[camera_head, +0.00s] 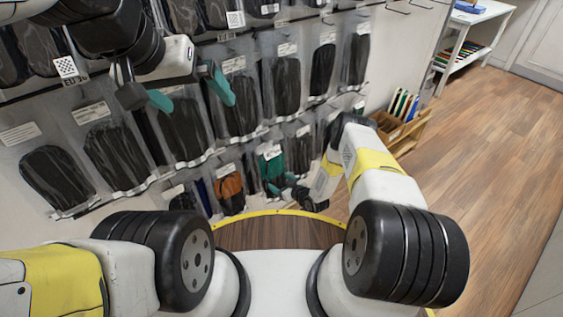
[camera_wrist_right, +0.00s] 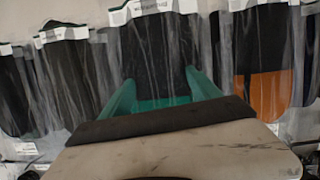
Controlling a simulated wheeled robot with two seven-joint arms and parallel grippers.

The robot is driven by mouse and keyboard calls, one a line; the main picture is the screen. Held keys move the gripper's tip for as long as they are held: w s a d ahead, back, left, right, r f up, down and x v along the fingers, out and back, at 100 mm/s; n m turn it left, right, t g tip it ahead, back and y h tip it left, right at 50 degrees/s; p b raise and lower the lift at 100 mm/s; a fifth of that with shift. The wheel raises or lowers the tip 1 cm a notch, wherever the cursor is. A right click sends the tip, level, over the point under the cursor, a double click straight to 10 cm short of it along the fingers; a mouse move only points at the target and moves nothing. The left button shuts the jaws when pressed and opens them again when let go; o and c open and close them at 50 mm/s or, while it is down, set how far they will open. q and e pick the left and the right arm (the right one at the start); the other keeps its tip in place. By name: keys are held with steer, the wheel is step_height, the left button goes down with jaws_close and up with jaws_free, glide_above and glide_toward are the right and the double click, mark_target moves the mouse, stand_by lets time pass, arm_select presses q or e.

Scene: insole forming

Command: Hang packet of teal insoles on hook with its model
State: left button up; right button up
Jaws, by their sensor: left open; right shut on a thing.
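The packet of teal insoles (camera_head: 270,166) is in the lower row of packets in the head view, upright and label up. My right gripper (camera_head: 288,190) is at its lower part, shut on it. In the right wrist view, the right gripper (camera_wrist_right: 160,95) has its green fingers on either side of a packet with teal (camera_wrist_right: 162,104) at its lower end; the exact contact is unclear. My left gripper (camera_head: 190,92) is open and empty, in front of the dark insole packets at upper left. The hook for the teal model is not discernible.
Dark insole packets (camera_head: 240,105) hang in close rows on the wall. An orange insole packet (camera_head: 230,193) hangs left of the teal one. Bare hooks (camera_head: 398,8) show at the top. A wooden rack (camera_head: 402,132) and white table (camera_head: 470,22) stand right. The right floor is clear.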

mark_target(278, 181)
steer(key=shift+w+a+f, duration=0.1)
steer(key=shift+w+a, duration=0.55)
steer(key=shift+w, duration=0.2)
steer(key=shift+x, duration=0.75)
steer(key=shift+f, duration=0.25)
steer(key=o, duration=1.5)
steer(key=shift+s, duration=0.1)
